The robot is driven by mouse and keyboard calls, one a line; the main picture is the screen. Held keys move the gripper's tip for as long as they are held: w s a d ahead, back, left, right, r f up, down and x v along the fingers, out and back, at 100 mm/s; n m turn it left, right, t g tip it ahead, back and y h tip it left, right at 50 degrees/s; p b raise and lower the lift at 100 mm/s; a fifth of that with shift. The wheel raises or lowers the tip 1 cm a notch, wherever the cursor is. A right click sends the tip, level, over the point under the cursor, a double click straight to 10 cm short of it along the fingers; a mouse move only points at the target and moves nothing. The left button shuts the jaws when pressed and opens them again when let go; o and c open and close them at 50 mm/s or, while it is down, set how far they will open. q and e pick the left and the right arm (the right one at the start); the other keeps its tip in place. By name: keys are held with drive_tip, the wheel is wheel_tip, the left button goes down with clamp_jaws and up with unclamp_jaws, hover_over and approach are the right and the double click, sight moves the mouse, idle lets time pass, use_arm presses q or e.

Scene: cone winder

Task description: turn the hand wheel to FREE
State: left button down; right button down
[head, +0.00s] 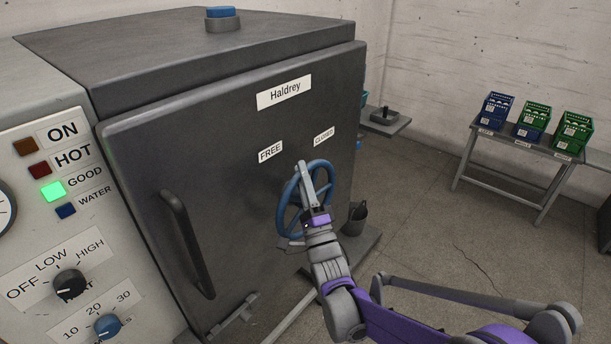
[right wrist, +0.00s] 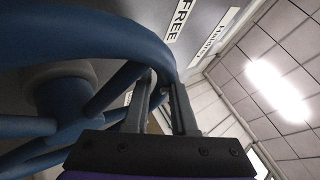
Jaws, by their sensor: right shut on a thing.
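The blue hand wheel (head: 287,211) is on the front of the dark grey machine door, below the FREE label (head: 270,152) and the CLOSED label (head: 324,136). My right gripper (head: 304,172) reaches across the wheel, with its fingertips at the upper part of the rim. In the right wrist view the wheel's rim (right wrist: 135,35) passes between the fingers of my right gripper (right wrist: 160,90), which is shut on it. The FREE label (right wrist: 178,20) also shows there, beyond the rim. My left gripper is not in view.
A black door handle (head: 188,245) stands out left of the wheel. A control panel (head: 20,240) with a green lit GOOD lamp (head: 53,191) is at the far left. A grey bucket (head: 355,218) stands right of the machine. A table (head: 500,172) holds several crates at the right.

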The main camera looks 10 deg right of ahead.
drive_tip(key=shift+a+n+y, duration=0.15)
drive_tip(key=shift+n+y, duration=0.15)
drive_tip(key=shift+y, duration=0.2)
drive_tip(key=c, duration=0.7)
unclamp_jaws()
drive_tip(key=shift+s, duration=0.1)
drive_tip(key=shift+c, duration=0.2)
drive_tip(key=b+v, duration=0.2)
drive_tip(key=v, duration=0.9)
drive_tip(key=shift+b, duration=0.3)
